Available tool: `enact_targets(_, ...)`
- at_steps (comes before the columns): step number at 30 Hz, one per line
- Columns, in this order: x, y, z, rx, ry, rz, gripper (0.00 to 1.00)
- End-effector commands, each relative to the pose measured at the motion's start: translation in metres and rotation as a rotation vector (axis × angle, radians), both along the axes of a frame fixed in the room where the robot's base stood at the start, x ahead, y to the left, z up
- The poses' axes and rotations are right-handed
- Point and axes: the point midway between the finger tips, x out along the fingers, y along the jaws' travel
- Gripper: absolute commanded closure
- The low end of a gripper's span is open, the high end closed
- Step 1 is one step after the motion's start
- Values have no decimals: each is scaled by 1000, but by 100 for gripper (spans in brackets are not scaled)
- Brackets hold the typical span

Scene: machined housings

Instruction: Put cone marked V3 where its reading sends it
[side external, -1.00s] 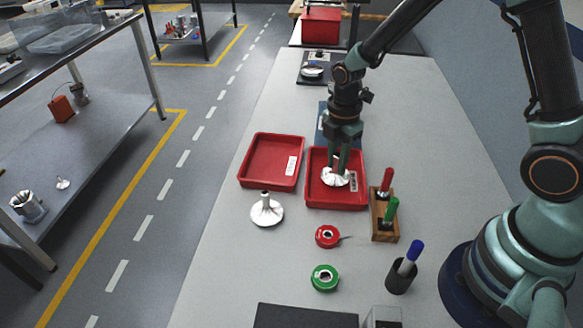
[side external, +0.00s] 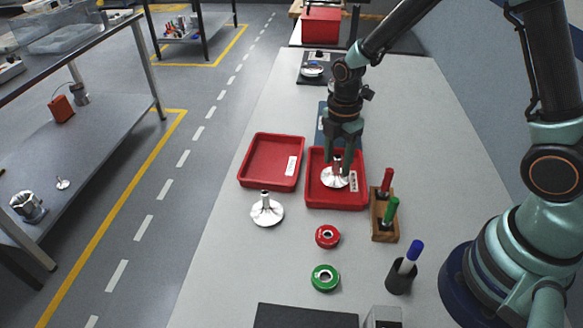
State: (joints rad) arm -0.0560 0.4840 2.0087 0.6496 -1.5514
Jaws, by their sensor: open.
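A silver cone (side external: 335,180) with a wide flared base stands in the right red tray (side external: 322,203). My gripper (side external: 339,167) is open just above it, with its fingers apart on either side of the upper stem. A second silver cone (side external: 267,214) stands upright on the table in front of the left red tray (side external: 262,182), which is empty. No mark on either cone can be read, so I cannot tell which is V3. Both trays carry white labels too small to read.
A wooden block (side external: 384,228) with red and green handled tools stands right of the trays. A red ring (side external: 327,237), a green ring (side external: 325,278) and a pen cup (side external: 400,279) are nearer. A dial instrument (side external: 312,70) and red box (side external: 321,26) stand far back.

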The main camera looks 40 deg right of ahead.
Motion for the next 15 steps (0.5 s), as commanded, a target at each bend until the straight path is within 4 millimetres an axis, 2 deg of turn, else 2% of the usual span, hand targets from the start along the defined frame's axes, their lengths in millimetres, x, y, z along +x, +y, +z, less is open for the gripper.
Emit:
enact_targets(9, 1, 0, 63, 0, -8, 0, 45)
enact_targets(15, 1, 0, 96, 0, -5, 0, 45)
